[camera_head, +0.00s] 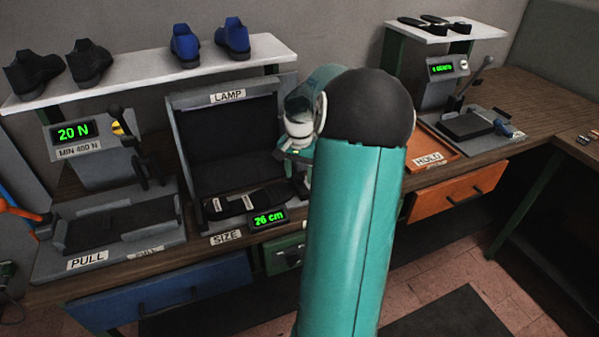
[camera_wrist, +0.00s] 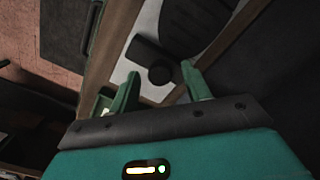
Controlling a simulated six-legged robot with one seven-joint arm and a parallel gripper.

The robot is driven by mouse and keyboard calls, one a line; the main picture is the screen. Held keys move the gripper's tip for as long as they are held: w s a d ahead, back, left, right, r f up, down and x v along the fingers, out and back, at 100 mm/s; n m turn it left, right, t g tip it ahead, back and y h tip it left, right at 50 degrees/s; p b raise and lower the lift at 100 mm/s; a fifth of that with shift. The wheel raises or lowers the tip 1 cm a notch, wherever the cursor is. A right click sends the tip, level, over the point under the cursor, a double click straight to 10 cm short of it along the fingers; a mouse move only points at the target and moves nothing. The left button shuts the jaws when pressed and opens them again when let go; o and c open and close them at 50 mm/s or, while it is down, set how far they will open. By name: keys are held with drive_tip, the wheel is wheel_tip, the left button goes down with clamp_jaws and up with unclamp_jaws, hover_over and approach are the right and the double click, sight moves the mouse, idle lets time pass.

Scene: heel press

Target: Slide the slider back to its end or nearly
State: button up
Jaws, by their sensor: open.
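My gripper (camera_wrist: 160,70) is open in the wrist view, with its two green fingers spread. A round dark knob (camera_wrist: 159,75) on a dark plate shows between the fingertips. It looks like part of the slider, and I cannot tell whether the fingers touch it. In the head view the SIZE gauge (camera_head: 228,238) stands under the LAMP box, with dark sole-like pieces (camera_head: 245,204) on it. Its display (camera_head: 268,217) reads 26 cm. My arm hides the right side of the gauge, and the slider cannot be made out there. My fingertips are mostly hidden there too.
The PULL machine (camera_head: 118,225) stands left of the gauge, with its display at 20 N. The LAMP box (camera_head: 228,97) rises behind. An orange HOLD tray (camera_head: 440,150) and another machine are to the right. Shelves (camera_head: 150,72) with shoes are above.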

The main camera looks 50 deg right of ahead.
clamp_jaws()
drive_tip(key=shift+s+d, duration=0.5)
drive_tip(key=shift+d, duration=0.4)
drive_tip(key=shift+s+d, duration=0.55)
drive_tip(key=shift+d, duration=0.3)
drive_tip(key=shift+s+d, duration=0.5)
drive_tip(key=shift+d, duration=0.4)
drive_tip(key=shift+r, duration=0.1)
unclamp_jaws()
drive_tip(key=shift+d, duration=0.1)
drive_tip(key=shift+r, duration=0.2)
wheel_tip(320, 180, up, 13)
drive_tip(key=shift+r, duration=0.15)
